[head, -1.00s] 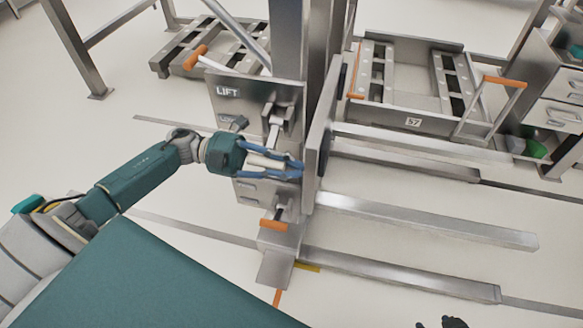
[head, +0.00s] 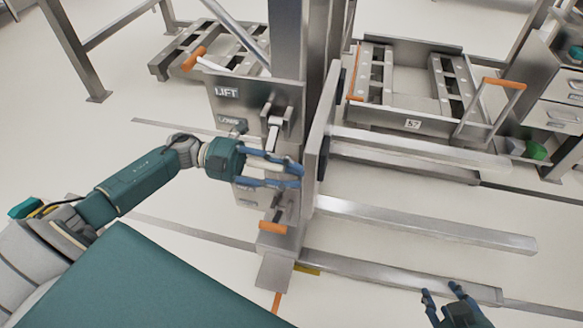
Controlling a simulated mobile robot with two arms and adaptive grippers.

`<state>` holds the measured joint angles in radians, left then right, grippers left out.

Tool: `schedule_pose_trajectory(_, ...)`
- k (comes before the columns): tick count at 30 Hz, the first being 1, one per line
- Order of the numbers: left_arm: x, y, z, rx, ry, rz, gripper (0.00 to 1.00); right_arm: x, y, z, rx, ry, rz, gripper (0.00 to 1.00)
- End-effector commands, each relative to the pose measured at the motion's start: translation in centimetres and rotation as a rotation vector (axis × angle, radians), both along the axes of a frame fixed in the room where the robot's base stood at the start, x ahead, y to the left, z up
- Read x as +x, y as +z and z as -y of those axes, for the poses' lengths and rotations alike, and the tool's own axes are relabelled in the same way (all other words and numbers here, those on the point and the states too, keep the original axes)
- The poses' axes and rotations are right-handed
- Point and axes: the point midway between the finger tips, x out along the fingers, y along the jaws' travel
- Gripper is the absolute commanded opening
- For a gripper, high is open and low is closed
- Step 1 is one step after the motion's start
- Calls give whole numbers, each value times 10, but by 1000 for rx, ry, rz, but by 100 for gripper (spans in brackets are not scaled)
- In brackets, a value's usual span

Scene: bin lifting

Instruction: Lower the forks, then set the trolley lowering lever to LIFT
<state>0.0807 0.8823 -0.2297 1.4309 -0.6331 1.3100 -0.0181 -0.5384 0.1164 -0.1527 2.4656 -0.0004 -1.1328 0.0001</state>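The trolley's upright panel (head: 257,92) carries a LIFT label (head: 227,92) above a LOWER label (head: 230,121). A pale lever (head: 274,132) sits in a bracket on the panel, beside the LOWER label. The two forks (head: 425,222) reach right from the mast, above the base legs (head: 400,275). My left gripper (head: 301,177) is at the panel, below the lever bracket. Its blue fingers are apart, and the lever's lower end is partly hidden near them; I cannot tell whether they touch it. My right gripper (head: 441,291) is open and empty at the bottom right.
An orange-handled lever (head: 272,227) is low on the trolley. Another orange grip (head: 194,59) is at the upper left. A metal frame cart (head: 413,124) and a drawer unit (head: 560,115) stand behind. The floor right of the forks is clear.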

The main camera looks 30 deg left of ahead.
Motion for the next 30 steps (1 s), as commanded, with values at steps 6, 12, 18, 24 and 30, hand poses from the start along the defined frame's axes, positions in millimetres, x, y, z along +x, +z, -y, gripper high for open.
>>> schedule_pose_trajectory(6, 2, 3, 0, -3, 4, 7, 40, 0, 0, 0, 0, 0, -1, 40)
schedule_pose_trajectory(12, 2, 4, -6, -3, 8, 8, 40, 0, 0, 0, 0, 0, 0, 40)
schedule_pose_trajectory(18, -5, 3, -38, -1, 10, 6, 40, 0, 0, 0, 0, 0, -1, 40)
schedule_pose_trajectory(24, -16, 3, -80, -2, 10, 5, 40, 0, 0, 0, 0, 0, -1, 40)
schedule_pose_trajectory(30, -23, 3, -109, -2, 8, 6, 40, 0, 0, 0, 0, 0, -1, 40)
